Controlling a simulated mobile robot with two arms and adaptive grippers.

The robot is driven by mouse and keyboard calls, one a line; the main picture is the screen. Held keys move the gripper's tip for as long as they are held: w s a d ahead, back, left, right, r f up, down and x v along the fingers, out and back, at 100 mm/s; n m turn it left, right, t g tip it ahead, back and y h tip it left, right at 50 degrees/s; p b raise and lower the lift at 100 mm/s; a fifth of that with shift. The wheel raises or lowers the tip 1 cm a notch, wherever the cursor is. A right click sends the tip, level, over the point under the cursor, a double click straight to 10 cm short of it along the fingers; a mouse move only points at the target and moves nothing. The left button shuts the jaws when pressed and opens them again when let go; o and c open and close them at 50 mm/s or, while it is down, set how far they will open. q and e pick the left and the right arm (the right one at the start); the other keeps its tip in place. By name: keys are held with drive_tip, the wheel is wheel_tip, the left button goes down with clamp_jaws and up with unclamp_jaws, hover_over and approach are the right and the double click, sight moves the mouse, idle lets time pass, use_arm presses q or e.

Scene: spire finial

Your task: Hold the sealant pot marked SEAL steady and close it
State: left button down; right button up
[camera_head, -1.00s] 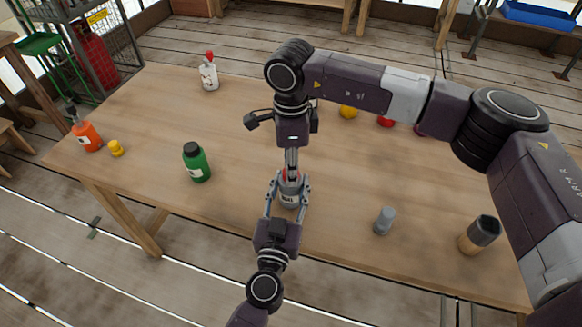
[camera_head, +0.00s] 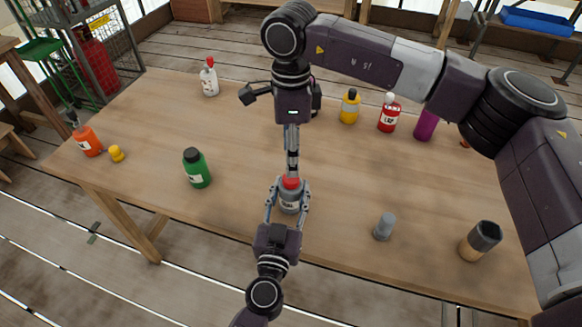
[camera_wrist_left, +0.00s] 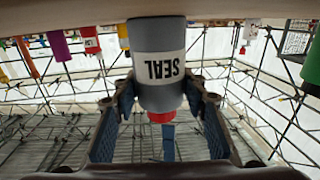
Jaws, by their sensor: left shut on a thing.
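The grey sealant pot (camera_head: 289,205) stands upright near the table's front edge, with a red cap (camera_head: 291,183) on top. My left gripper (camera_head: 288,197) is shut on the pot's body, a finger on each side. My right gripper (camera_head: 292,168) points straight down just above the cap; its fingers are seen edge-on, so their opening and any contact with the cap are unclear. How tightly the cap sits is not visible.
A green bottle (camera_head: 196,168) stands left of the pot and a small grey piece (camera_head: 384,227) right of it. A brown, dark-topped container (camera_head: 480,241) is farther right. Yellow (camera_head: 349,108), red (camera_head: 388,114) and purple (camera_head: 425,125) bottles stand behind, near my right arm.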

wheel_tip(320, 180, up, 5)
drive_tip(key=shift+r, duration=0.1)
use_arm(q)
drive_tip(key=c, duration=1.1)
unclamp_jaws()
drive_tip(key=shift+s, duration=0.1)
drive_tip(key=s+a, duration=0.2)
drive_tip(key=s, duration=0.9)
drive_tip(key=shift+s, duration=0.3)
drive_tip(key=shift+a, duration=0.1)
